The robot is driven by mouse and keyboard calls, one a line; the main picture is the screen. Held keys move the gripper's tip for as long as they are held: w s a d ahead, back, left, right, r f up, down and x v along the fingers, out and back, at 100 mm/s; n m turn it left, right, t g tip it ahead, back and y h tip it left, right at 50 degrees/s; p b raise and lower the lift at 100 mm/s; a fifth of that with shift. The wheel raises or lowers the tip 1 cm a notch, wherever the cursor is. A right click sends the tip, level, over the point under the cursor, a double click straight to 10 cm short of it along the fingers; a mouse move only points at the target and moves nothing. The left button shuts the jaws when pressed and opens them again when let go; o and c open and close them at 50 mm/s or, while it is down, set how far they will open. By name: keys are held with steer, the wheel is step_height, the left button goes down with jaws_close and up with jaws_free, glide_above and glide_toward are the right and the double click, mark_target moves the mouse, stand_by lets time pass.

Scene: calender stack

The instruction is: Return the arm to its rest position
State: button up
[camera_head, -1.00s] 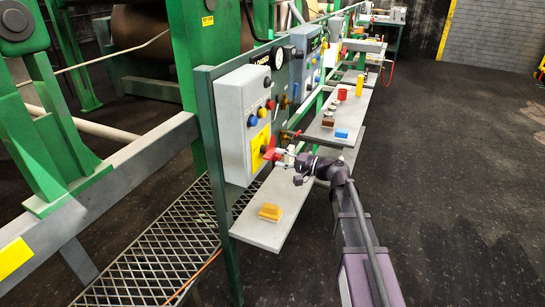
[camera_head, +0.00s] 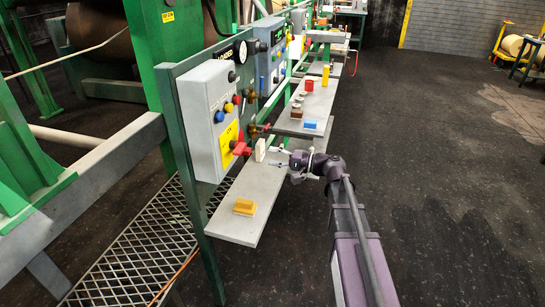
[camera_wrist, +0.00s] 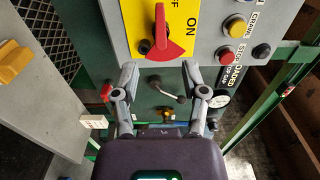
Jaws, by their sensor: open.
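My arm (camera_head: 349,225) reaches forward from the lower right, over the floor beside the grey shelf. My gripper (camera_head: 280,163) is open and empty at its end, near the shelf's right edge and right of a small white block (camera_head: 260,150) standing upright on the shelf. In the wrist view my gripper (camera_wrist: 160,74) has its fingers apart, with the red rotary switch (camera_wrist: 172,42) on its yellow plate beyond them. The white block also shows in the wrist view (camera_wrist: 94,119), left of the fingers.
The grey control box (camera_head: 204,118) stands left of the gripper. A yellow block (camera_head: 245,207) lies on the near shelf (camera_head: 238,228). A farther shelf (camera_head: 318,103) holds blue, brown, red and yellow items. The dark floor (camera_head: 450,190) to the right is clear.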

steer(key=s+d+f+n+g+h+p, duration=0.2)
steer(key=s+f+n+g+h+p, duration=0.15)
steer(key=s+f+h, duration=0.6)
steer(key=s+d+f+g+h+p, duration=0.1)
steer(key=s+d+f+g+h, duration=0.1)
steer(key=s+d+f+h, duration=0.2)
steer(key=s+d+h, duration=0.3)
steer(key=s+d, duration=0.3)
steer(key=shift+f+g, duration=0.25)
steer(key=shift+g, duration=0.1)
